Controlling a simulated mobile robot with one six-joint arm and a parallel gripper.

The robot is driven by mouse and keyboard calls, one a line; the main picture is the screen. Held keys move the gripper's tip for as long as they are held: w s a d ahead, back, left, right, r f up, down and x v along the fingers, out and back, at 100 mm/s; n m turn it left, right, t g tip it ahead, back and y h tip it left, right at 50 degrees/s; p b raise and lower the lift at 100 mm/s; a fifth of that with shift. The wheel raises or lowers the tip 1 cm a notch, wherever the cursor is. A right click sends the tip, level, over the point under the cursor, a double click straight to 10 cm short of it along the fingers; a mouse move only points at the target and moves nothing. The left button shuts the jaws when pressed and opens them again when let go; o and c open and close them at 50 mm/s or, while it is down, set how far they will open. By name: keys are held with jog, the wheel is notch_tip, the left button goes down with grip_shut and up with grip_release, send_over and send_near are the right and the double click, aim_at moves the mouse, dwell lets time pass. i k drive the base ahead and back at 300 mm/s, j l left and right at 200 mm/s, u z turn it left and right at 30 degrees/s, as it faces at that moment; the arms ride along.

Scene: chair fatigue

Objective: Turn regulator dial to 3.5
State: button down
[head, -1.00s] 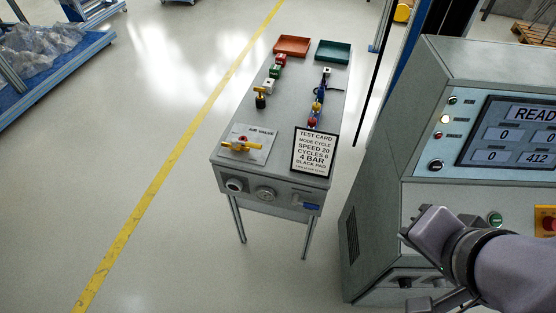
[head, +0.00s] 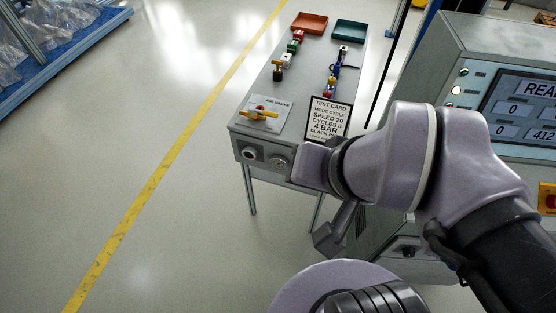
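The grey bench (head: 315,72) stands in the middle of the head view. Its front face has a round dark-centred knob (head: 250,153) at the left and a round dial or gauge (head: 278,161) just right of it. I cannot tell for sure which is the regulator dial, and the markings are too small to read. My gripper (head: 322,205) is at the end of my arm, in front of the right part of the bench front, right of both round parts and apart from them. My arm hides that right part. I see nothing held, but the finger opening is unclear.
A test card (head: 327,118) reading "4 BAR" stands at the bench's front right. A yellow-handled valve (head: 259,113), small coloured parts, a red tray (head: 310,23) and a green tray (head: 350,31) are on top. A grey machine (head: 450,60) stands right.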

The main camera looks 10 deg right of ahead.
aim_at(249, 153)
jog(key=i+j+u, duration=0.15)
jog(key=u, duration=0.2)
jog(key=i+j+u, duration=0.1)
jog(key=i+u, duration=0.3)
jog(key=k, duration=0.05)
